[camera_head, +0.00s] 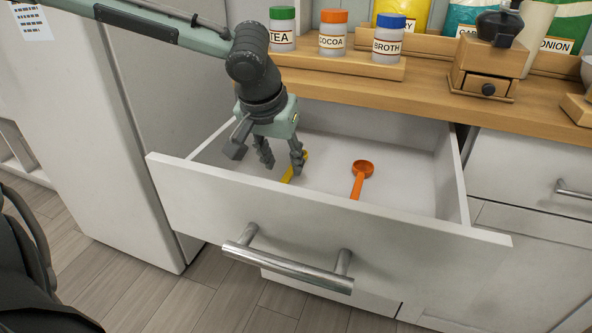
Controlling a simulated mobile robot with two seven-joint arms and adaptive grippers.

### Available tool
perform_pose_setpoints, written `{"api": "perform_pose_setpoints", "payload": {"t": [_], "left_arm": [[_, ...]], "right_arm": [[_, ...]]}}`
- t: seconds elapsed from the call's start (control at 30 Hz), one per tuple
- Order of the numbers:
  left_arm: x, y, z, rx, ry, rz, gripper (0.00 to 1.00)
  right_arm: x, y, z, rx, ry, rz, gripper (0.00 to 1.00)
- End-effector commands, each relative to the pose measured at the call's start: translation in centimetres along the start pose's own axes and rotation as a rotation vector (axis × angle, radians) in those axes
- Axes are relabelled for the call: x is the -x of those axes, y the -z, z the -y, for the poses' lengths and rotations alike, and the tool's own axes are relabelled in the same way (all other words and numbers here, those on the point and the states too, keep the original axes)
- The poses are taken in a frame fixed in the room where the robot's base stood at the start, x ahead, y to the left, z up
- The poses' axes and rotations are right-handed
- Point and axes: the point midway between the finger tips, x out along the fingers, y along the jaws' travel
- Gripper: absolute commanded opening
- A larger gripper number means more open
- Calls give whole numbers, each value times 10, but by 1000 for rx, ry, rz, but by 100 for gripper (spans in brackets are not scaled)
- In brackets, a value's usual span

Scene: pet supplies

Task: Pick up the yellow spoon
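The yellow spoon (288,176) lies in the open white drawer (330,212), left of its middle. Part of it is hidden behind a finger of my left gripper and the drawer front. My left gripper (268,161) points down into the drawer from the upper left. Its fingers are spread apart, and the right-hand one overlaps the spoon in the picture. I cannot tell whether it touches the spoon. The gripper holds nothing that I can see. My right gripper is not in view.
An orange spoon (361,177) lies in the drawer to the right. The wooden counter (425,98) behind carries labelled jars (332,34) on a wooden stand and a small grinder (487,72). A white cabinet (115,120) stands on the left.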

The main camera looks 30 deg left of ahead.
Motion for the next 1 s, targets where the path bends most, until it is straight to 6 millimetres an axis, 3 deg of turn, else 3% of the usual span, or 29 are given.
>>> {"api": "perform_pose_setpoints", "payload": {"t": [0.3, 0.6, 0.9, 1.0], "left_arm": [[-44, 6, 1, 0, 1, 1, 38], [-49, 6, 1, -1, 0, -1, 38], [-49, 6, 1, -1, 0, -1, 2], [-49, 6, 1, -1, 0, -1, 0]], "right_arm": [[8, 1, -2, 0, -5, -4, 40], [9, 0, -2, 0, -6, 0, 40], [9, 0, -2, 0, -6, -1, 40], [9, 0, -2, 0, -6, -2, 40]]}}
